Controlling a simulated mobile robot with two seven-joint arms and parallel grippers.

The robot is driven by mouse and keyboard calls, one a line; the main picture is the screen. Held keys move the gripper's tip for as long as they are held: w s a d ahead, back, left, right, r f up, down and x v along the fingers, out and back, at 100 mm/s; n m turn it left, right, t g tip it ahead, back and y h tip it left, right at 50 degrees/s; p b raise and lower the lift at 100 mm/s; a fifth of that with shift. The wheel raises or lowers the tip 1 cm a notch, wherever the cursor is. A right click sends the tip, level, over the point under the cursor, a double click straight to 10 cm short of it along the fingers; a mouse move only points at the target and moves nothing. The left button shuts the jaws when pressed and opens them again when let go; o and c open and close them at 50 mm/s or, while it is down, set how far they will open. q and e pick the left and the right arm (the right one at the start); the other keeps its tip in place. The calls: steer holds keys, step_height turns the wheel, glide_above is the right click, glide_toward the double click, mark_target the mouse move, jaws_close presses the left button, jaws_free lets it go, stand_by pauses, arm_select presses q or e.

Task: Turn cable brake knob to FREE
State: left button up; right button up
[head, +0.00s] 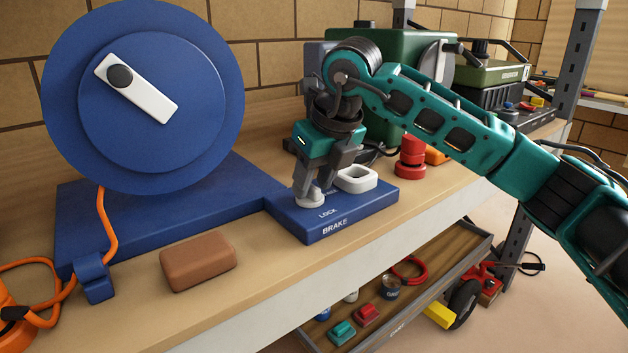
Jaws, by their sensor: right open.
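The brake block (362,205) is a blue box on the bench, joined to the base of a large blue cable reel (65,110). Its front edge reads BRAKE, and LOCK is printed on top. A small pale knob (311,201) stands on the block's left part, beside LOCK. My right gripper (311,188) points down at this knob with its jaws open. The fingers hide most of the knob, so I cannot tell its pointing direction or whether they touch it. A white oval ring (356,178) sits to the right on the block. My left gripper is not in view.
A brown block (198,261) lies on the bench in front of the reel. An orange cable (106,230) hangs from the reel. A red knobbed object (411,158) and a green machine (390,50) stand behind my right arm. A tray (455,258) with small items is below.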

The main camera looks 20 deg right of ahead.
steer(key=shift+f, duration=0.1)
steer(key=shift+c, duration=0.2)
jaws_close()
